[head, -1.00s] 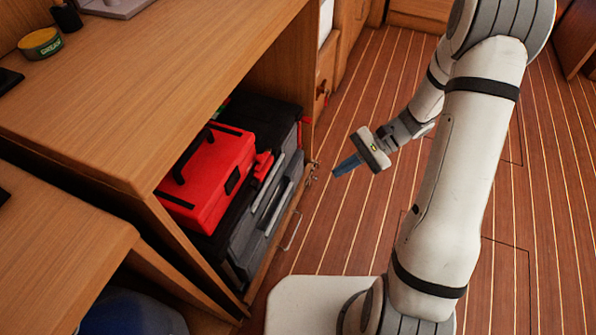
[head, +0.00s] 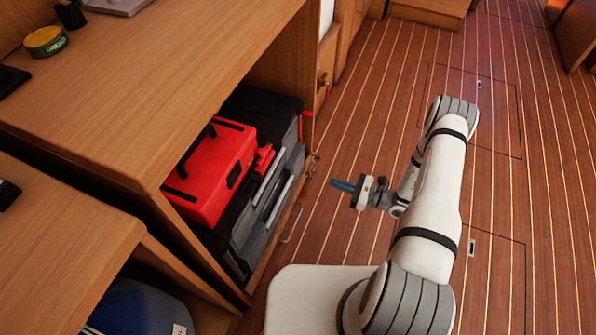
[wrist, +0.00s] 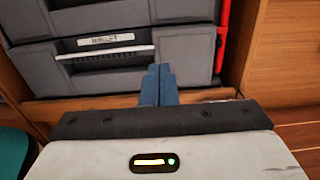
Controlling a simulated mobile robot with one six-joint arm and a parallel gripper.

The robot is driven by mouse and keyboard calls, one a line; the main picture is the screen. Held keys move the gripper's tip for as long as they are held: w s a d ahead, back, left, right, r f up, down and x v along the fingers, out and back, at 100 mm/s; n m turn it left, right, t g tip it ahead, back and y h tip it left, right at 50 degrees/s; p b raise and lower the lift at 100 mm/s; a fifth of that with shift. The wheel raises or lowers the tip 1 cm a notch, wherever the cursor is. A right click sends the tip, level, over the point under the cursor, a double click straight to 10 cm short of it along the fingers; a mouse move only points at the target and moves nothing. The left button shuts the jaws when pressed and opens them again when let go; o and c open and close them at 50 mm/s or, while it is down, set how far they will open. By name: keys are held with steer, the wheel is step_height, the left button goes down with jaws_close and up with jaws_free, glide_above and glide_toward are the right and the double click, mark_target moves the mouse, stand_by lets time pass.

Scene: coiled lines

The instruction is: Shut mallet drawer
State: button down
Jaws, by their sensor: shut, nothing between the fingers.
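The mallet drawer (wrist: 110,70) is a grey drawer front with a white "MALLET" label (wrist: 106,39) and a pale bar handle (wrist: 104,54), in the wrist view. It belongs to a grey and black drawer chest inside the wooden cabinet; in the head view the chest (head: 263,215) shows its front side-on. How far the drawer stands out I cannot tell. My gripper (head: 343,185) is in front of the chest, apart from it, with blue fingers pointing left towards it. In the wrist view its fingers (wrist: 158,88) are shut together, overlapping the drawer's lower right part in the picture.
A red toolbox (head: 211,170) lies on top of the chest under the wooden counter (head: 130,90). A red upright strip (wrist: 223,40) is right of the drawers. A wooden sill (wrist: 85,108) runs below. The plank floor (head: 345,240) is clear. A blue rounded thing (head: 130,310) sits lower left.

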mark_target(293, 169)
steer(key=b+x, duration=0.3)
steer(key=x, duration=1)
steer(key=shift+s, duration=0.1)
